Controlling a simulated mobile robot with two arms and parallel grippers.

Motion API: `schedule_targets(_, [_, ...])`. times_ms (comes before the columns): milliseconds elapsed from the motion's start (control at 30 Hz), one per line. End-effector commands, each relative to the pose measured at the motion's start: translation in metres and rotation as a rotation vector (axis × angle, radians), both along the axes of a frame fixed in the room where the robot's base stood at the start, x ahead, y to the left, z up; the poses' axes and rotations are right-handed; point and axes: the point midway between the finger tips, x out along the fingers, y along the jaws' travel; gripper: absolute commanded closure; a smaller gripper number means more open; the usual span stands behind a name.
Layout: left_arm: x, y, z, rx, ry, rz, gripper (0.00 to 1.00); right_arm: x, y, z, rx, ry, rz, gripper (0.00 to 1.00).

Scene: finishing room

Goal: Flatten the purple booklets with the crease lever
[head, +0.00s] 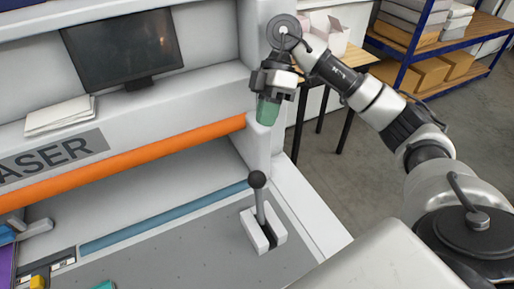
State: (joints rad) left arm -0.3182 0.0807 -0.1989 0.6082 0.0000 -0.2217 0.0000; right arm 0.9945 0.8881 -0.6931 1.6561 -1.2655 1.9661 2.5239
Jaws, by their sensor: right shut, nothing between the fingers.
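The crease lever (261,207) stands nearly upright in a white slotted base on the grey bed of the machine, with a dark ball knob on a metal rod. My right gripper (267,112) has green fingertips and is shut and empty. In the picture it is above the lever's knob, clearly apart from it, in front of the machine's right-hand post. A purple surface (6,268) shows at the lower left edge; it is cut off, and I cannot tell if it is a booklet. My left gripper is not in view.
An orange bar (120,160) and a blue strip (165,216) run across the machine. A monitor (122,48) and white papers (60,115) are on its upper ledge. Small yellow (38,282) and teal (103,285) pieces show at the bottom. Shelves with boxes (430,72) stand behind.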

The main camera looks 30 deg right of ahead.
Motion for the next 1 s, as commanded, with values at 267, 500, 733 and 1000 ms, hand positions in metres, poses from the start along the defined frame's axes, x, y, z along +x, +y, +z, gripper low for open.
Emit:
schedule_targets(267, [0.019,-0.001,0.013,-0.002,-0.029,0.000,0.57,-0.014,0.018,-0.031,0.000,0.005,0.003,1.00])
schedule_targets(500, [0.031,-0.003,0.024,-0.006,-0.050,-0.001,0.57,-0.027,0.037,-0.065,0.002,0.004,0.002,1.00])
schedule_targets(733, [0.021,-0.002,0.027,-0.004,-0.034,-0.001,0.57,-0.033,0.044,-0.080,0.002,0.001,0.001,1.00])
schedule_targets(1000, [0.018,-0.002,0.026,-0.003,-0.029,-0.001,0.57,-0.033,0.045,-0.082,0.001,-0.001,0.000,1.00])
